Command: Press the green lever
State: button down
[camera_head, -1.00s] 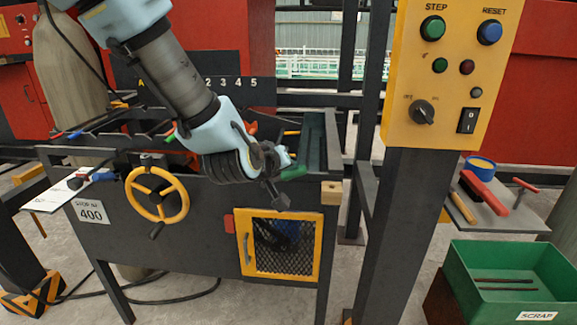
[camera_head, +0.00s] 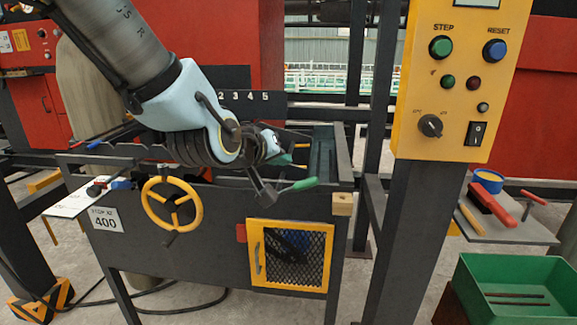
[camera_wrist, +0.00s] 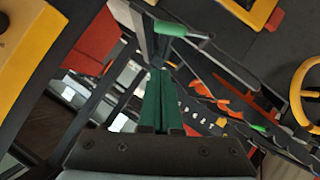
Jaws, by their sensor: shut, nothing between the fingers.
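The green lever (camera_head: 298,186) sticks out at the machine's front top edge, right of the handwheel, as a green grip on a dark arm. In the wrist view its green grip (camera_wrist: 174,29) shows near the top, with a grey end. My gripper (camera_head: 287,160) is just above and behind the lever in the head view, partly hidden by my wrist. In the wrist view its green fingers (camera_wrist: 160,72) lie together, empty, with their tips pointing towards the lever. I cannot tell whether they touch it.
A yellow handwheel (camera_head: 172,203) and a yellow mesh door (camera_head: 291,256) are on the machine's front. A control panel (camera_head: 452,75) on a dark post stands to the right. A green scrap bin (camera_head: 518,290) is at the lower right.

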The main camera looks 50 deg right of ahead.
jog(key=shift+v, duration=0.9)
jog(key=w+a+f+n+t+y, duration=0.15)
jog(key=w+a+f+y, duration=0.25)
jog(key=w+a, duration=0.75)
jog(key=w+a+f+n+y, duration=0.2)
jog(key=w+a+f+y, duration=0.45)
jog(key=a, duration=0.85)
jog(key=a+n+g, duration=0.1)
jog(key=a, duration=0.9)
jog(key=s+a+f+n+g+y, duration=0.1)
jog(key=a+n+g, duration=0.1)
jog(key=a, duration=0.9)
jog(key=shift+s+a, duration=0.25)
jog(key=shift+d+n, duration=0.1)
jog(key=shift+n, duration=0.15)
